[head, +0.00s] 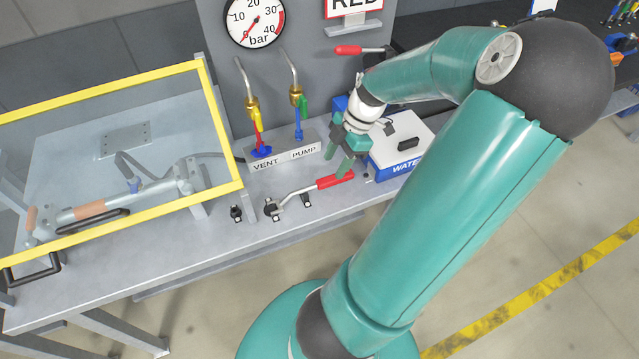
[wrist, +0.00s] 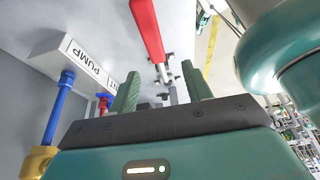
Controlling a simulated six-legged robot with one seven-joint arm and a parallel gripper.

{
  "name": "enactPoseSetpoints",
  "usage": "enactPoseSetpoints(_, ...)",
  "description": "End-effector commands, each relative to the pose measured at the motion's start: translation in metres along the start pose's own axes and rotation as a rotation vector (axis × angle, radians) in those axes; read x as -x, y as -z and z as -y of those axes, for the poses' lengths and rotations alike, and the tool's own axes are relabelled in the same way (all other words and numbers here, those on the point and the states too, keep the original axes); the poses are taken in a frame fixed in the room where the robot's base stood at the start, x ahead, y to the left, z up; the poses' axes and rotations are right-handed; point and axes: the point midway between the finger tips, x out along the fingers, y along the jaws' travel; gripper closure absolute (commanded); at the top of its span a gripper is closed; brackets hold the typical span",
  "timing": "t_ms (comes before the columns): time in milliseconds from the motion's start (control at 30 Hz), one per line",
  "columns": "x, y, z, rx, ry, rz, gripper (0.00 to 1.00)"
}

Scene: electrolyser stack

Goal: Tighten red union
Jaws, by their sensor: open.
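A tool with a red handle (head: 335,180) and a bent metal shaft lies on the grey bench, its dark head at the left. My gripper (head: 338,164) is open, pointing down just above the handle's right end. In the wrist view the red handle (wrist: 147,30) shows beyond and between the open fingers (wrist: 162,85), not gripped. The left pipe (head: 258,128), coloured red, with a brass nut (head: 252,106), stands at the VENT label. The right pipe (head: 298,124), blue with a green part, stands at PUMP. I cannot tell exactly which part is the red union.
A gauge (head: 256,20) and a partly cut-off RED sign (head: 352,8) are on the back panel. A second red-handled tool (head: 350,50) is at the panel. A WATER box (head: 400,140) stands right of my gripper. A yellow-framed clear guard (head: 120,150) covers the bench's left side.

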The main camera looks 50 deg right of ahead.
Motion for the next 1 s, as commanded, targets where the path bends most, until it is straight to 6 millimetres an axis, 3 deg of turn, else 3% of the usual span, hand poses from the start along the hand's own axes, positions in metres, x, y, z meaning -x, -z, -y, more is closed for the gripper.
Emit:
enactPoseSetpoints(100,-0.024,0.002,0.000,0.002,0.003,-0.004,0.51)
enactPoseSetpoints(367,-0.046,0.003,-0.003,0.002,0.002,-0.001,0.51)
enactPoseSetpoints(633,-0.086,0.006,-0.007,0.002,0.003,-0.002,0.51)
enactPoseSetpoints(933,-0.093,0.005,-0.007,-0.001,-0.001,0.001,0.51)
enactPoseSetpoints(1000,-0.093,0.005,-0.007,-0.001,0.000,0.001,0.61)
